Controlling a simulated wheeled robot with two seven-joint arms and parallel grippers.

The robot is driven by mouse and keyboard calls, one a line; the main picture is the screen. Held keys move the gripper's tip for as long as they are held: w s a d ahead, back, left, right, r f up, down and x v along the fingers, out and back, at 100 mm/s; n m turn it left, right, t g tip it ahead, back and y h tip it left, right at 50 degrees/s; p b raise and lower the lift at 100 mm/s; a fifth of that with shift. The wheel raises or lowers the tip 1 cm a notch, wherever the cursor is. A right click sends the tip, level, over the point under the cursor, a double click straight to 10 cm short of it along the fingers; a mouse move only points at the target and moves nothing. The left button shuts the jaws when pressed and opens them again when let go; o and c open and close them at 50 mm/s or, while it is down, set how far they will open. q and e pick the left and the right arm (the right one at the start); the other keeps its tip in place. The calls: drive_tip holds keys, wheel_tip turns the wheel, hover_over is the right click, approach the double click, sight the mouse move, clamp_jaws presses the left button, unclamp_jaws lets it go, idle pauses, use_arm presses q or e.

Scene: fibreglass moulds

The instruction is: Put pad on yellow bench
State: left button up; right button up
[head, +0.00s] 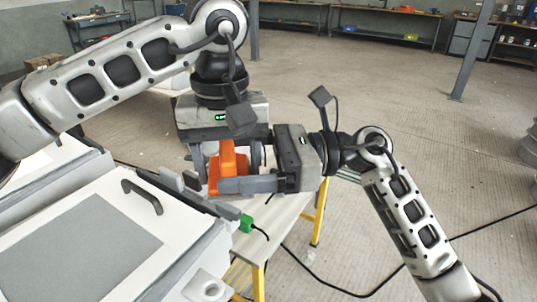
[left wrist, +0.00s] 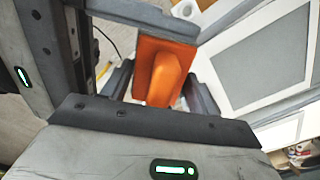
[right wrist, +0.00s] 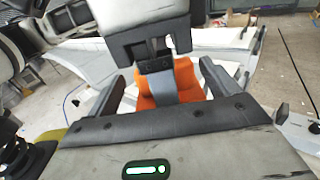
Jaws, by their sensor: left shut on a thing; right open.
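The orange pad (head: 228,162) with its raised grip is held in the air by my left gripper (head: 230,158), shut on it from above. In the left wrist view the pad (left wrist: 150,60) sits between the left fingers. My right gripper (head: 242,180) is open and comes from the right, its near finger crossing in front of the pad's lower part. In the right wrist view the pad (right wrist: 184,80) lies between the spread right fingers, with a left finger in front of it. The yellow bench (head: 320,218) stands below, with a pale top and yellow legs, partly hidden.
A white mould (head: 168,216) with a grey panel and black handle (head: 142,195) fills the lower left. A green connector (head: 246,223) with a black cable is at its edge. A white ring-shaped part (head: 210,287) is at the bottom. Open floor lies right of the bench.

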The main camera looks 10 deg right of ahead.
sight(227, 149)
drive_tip(key=shift+a, duration=0.45)
drive_tip(key=shift+c, duration=0.4)
drive_tip(key=c, duration=1)
use_arm(q)
drive_tip(key=o, duration=1)
drive_tip(key=shift+r, duration=0.15)
wheel_tip(227, 149, up, 12)
drive_tip(key=shift+f, duration=0.1)
drive_tip(key=shift+f, duration=0.15)
